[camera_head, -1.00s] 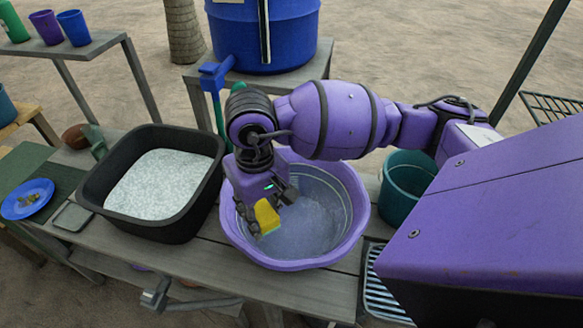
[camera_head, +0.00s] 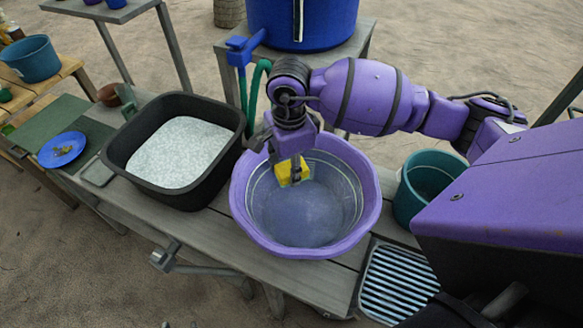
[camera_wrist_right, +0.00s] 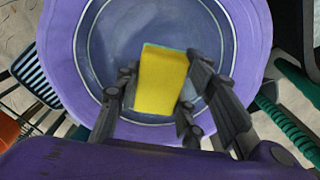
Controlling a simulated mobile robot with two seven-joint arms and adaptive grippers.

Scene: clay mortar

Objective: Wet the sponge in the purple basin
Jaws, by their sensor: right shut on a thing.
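The purple basin (camera_head: 353,228) stands on the grey wooden bench, with bluish water inside. My right gripper (camera_head: 292,170) is over the back part of the basin, within its rim outline. It is shut on the yellow sponge (camera_head: 284,172), which hangs above or at the water; I cannot tell whether it touches. In the right wrist view, the sponge (camera_wrist_right: 162,82) sits between the two dark fingers, with a thin blue-green layer on its far edge. The basin (camera_wrist_right: 258,40) fills the background there. My left gripper is not in view.
A black tub (camera_head: 232,160) of white granular material stands left of the basin. A teal bucket (camera_head: 410,205) stands to its right, near a metal rack (camera_head: 395,280). A blue barrel (camera_head: 300,25) and a blue tap (camera_head: 243,48) are behind. A blue plate (camera_head: 48,158) lies far left.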

